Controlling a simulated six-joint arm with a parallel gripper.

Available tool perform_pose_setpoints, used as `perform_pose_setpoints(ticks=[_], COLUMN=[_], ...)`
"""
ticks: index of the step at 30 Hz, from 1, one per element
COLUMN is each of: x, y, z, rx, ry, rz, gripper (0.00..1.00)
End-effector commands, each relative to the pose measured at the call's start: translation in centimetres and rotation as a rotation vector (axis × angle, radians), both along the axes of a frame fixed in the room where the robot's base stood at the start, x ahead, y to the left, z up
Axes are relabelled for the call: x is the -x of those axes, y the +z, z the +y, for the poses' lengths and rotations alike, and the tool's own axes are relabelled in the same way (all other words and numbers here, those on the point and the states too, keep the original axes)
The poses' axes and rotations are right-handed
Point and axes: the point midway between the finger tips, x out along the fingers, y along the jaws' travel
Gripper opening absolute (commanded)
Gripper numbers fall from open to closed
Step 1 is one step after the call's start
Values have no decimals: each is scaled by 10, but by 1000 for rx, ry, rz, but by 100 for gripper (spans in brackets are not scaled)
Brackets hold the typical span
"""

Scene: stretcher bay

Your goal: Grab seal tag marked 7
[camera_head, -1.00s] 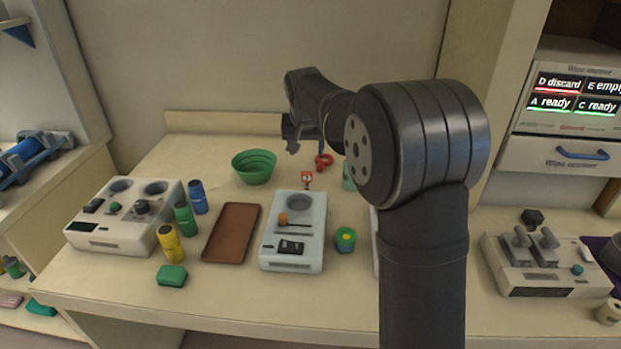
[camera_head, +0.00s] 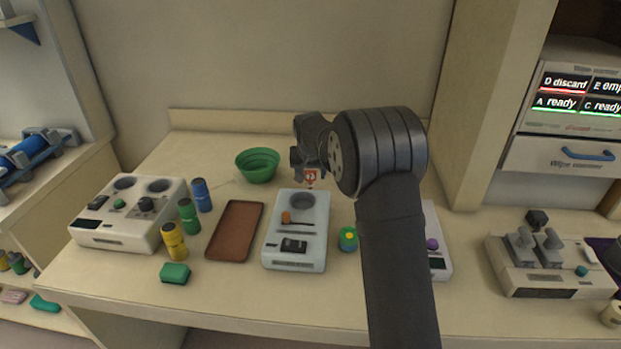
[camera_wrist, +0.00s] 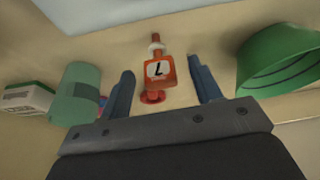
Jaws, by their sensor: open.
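The seal tag (camera_wrist: 159,71) is a small red-orange tag with a white square. Its black mark reads like an upside-down 7 in the wrist view. My gripper (camera_wrist: 161,67) is open, with one finger on each side of the tag and visible gaps between. Neither finger seems to touch it. In the head view the tag (camera_head: 311,178) shows just below my gripper (camera_head: 306,168), behind the pale console. My arm partly hides the area to its right.
A green bowl (camera_wrist: 283,62) stands close to one finger and a teal cylinder (camera_wrist: 78,95) close to the other. The pale console (camera_head: 297,232) lies in front of the tag. A brown tray (camera_head: 234,231) and several coloured cylinders are to its left.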

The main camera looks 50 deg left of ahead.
Motion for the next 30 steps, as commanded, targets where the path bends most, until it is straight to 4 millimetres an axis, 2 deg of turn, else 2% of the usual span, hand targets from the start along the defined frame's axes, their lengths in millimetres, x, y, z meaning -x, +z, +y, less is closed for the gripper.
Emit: perform_pose_setpoints(ticks=[4, 13, 20, 30], x=[-5, -6, -6, -6], y=[-16, -20, -20, -17], z=[5, 6, 6, 6], rx=[1, 0, 0, 0], ry=[-1, -1, -1, -1], rz=[0, -1, -1, -1], gripper=[58, 58, 13, 11])
